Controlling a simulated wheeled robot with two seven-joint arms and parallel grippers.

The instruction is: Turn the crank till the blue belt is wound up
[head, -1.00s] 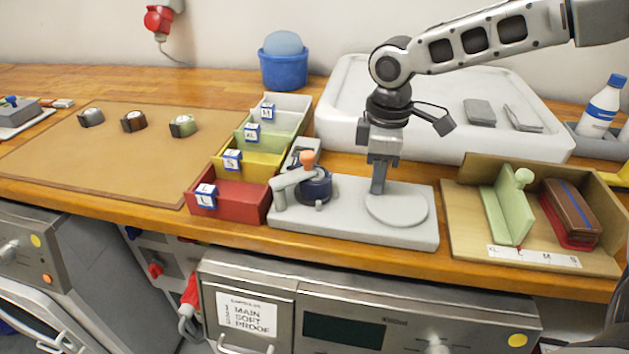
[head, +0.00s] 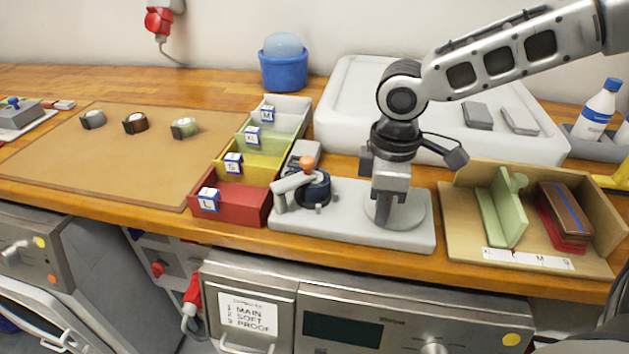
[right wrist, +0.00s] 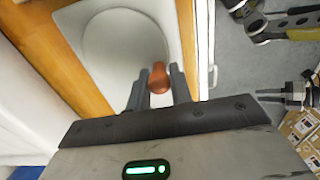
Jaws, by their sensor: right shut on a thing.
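The winder has a grey base plate (head: 340,229) on the bench, with a round grey crank disc (head: 423,213) at its right end. A dark blue belt coil (head: 314,189) sits at its left end, beside a grey lever with an orange knob (head: 307,162). My right gripper (head: 386,222) points down at the disc's near left part. In the right wrist view it is shut on a copper-coloured crank knob (right wrist: 158,80) at the edge of the disc (right wrist: 125,45). The head view hides this knob behind the gripper.
Left of the winder stand labelled bins, the red one (head: 232,206) nearest. Behind is a white tray (head: 345,110). Right is a wooden stand (head: 468,235) with a green block and brown folded belt. Rolled belts lie on the brown mat (head: 110,160).

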